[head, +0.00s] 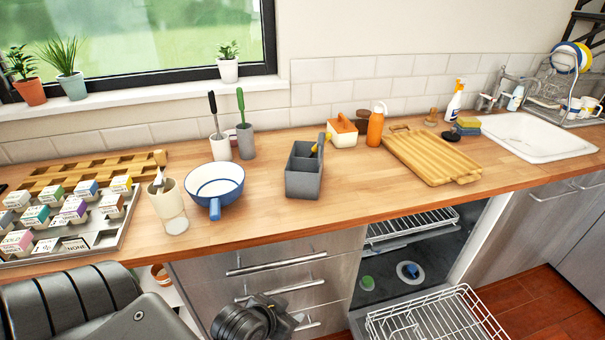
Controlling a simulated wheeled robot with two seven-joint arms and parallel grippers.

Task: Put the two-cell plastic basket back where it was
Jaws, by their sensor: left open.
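The two-cell plastic basket (303,188) is dark grey and stands upright on the wooden counter, right of the blue-and-white pan. A tool with a grey and yellow handle (319,147) shows at its right back; I cannot tell whether it stands in the basket or behind it. My left gripper (284,313) is open and low in front of the drawers, below the counter edge and well apart from the basket. My right gripper is not in view.
The counter's front strip right of the basket is clear.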

